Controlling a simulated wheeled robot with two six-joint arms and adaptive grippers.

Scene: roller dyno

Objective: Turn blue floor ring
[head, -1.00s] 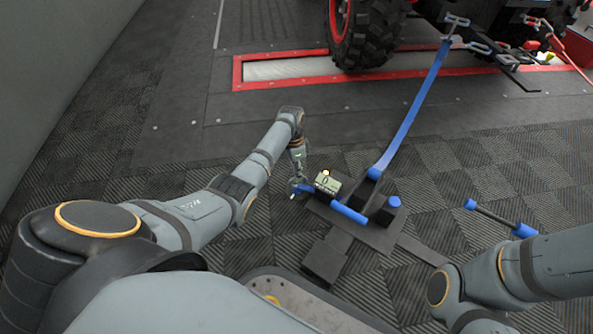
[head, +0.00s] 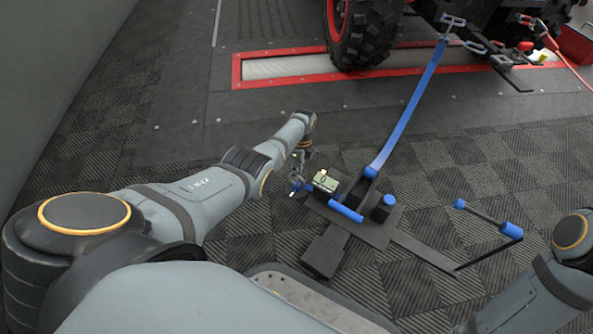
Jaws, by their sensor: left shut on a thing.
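A dark floor-mounted device with blue parts stands on the checkered mat, its dark base plate (head: 372,232) lying flat. At its left end is a small blue piece (head: 309,188), which may be the floor ring; its shape is mostly hidden. My left gripper (head: 296,187) is there, shut on that blue part, pointing down. My right gripper is out of view.
A blue strap (head: 410,115) rises from the device to the vehicle at the back. A bar with blue ends (head: 485,217) lies on the right. A red-framed roller bed (head: 290,69) is under the tyre (head: 365,30). The mat at left is clear.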

